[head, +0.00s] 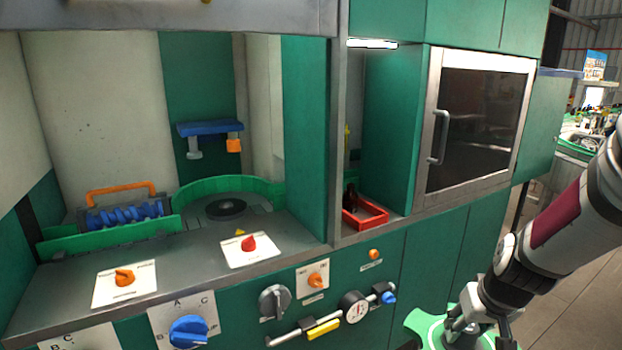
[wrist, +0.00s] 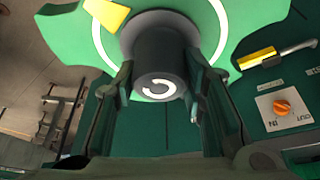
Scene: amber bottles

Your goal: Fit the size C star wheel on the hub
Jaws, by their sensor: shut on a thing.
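A green star wheel (head: 421,321) with a white ring is held low in front of the cabinets at the bottom right of the head view. In the wrist view the star wheel (wrist: 245,22) shows its lobed edge, a yellow patch and a dark central knob marked with a white C-like letter. My gripper (wrist: 160,88) is shut on that knob, one finger on each side; it also shows in the head view (head: 466,326). The hub (head: 226,208), a dark round disc, sits bare on the machine deck inside a curved green guide, far left of my gripper.
A blue screw (head: 125,215) with an orange handle lies left of the hub. A blue bracket (head: 210,129) hangs above it. A green pillar (head: 305,140) bounds the bay on the right. A red tray (head: 365,213) holds a dark bottle. Knobs and a gauge (head: 354,307) project from the front panel.

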